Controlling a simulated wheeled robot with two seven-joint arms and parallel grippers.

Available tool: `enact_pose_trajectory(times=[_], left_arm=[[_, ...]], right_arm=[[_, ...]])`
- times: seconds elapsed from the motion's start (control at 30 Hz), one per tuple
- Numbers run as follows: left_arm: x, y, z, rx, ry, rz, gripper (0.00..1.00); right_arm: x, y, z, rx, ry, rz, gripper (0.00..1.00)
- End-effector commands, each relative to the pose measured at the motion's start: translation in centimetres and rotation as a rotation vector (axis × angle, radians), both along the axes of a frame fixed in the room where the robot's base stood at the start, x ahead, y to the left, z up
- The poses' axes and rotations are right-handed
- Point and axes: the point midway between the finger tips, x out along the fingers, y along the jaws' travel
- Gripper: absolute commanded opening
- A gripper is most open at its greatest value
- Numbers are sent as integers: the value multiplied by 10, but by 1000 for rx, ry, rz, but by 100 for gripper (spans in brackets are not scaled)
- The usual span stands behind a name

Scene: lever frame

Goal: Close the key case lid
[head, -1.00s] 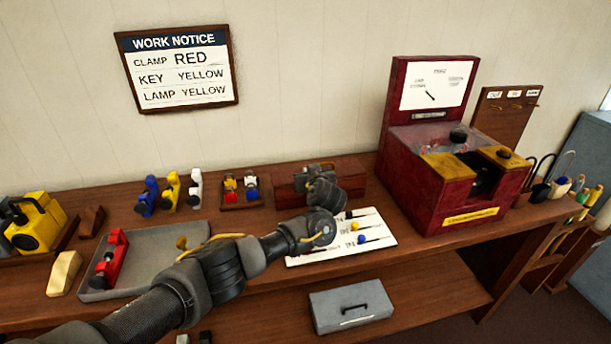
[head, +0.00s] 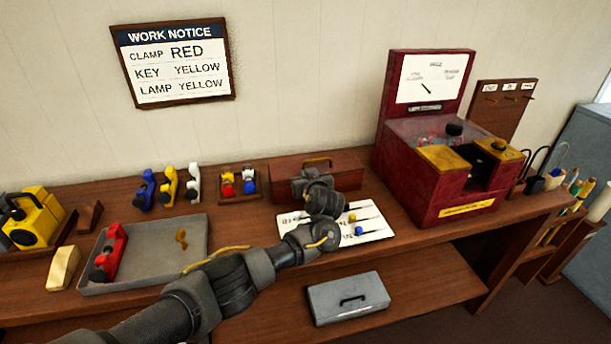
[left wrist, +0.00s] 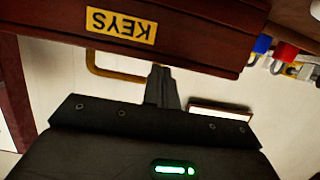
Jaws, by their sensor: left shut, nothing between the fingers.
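The key case (head: 348,178) is a dark red-brown wooden box at the middle back of the bench. A brass handle (head: 317,161) shows along its upper edge. My left gripper (head: 303,182) is in front of the case and hides part of its face. In the left wrist view, which is upside down, the case (left wrist: 205,30) bears a yellow KEYS label (left wrist: 121,25). The shut, empty fingers (left wrist: 162,85) appear close by the handle (left wrist: 93,62); I cannot tell whether they touch. The lid's angle is not clear. My right gripper is not in view.
A white card (head: 372,221) with coloured keys lies in front of the case. A lamp rack (head: 240,196) stands to its left. A large red machine (head: 405,190) stands to its right. A grey tray (head: 150,262) with a red clamp (head: 112,250) lies at the left.

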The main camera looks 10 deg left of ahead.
Motion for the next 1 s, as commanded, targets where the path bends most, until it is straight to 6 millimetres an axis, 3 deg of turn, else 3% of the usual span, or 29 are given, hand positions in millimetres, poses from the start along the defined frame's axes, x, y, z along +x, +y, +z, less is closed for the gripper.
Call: enact_pose_trajectory(times=[0.03,0.27,0.37,0.57,0.67,1.0], left_arm=[[-6,-4,-19,5,37,-3,0],[-6,-4,-13,4,36,-5,0],[-6,-5,0,4,31,-6,0],[-5,-6,46,-1,7,-10,0],[-25,-14,28,-3,5,-12,0],[-80,-34,11,-3,-1,-9,0]], right_arm=[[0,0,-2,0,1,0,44],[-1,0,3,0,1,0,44],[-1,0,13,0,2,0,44],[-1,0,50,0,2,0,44],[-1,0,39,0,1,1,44],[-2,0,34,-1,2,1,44]])
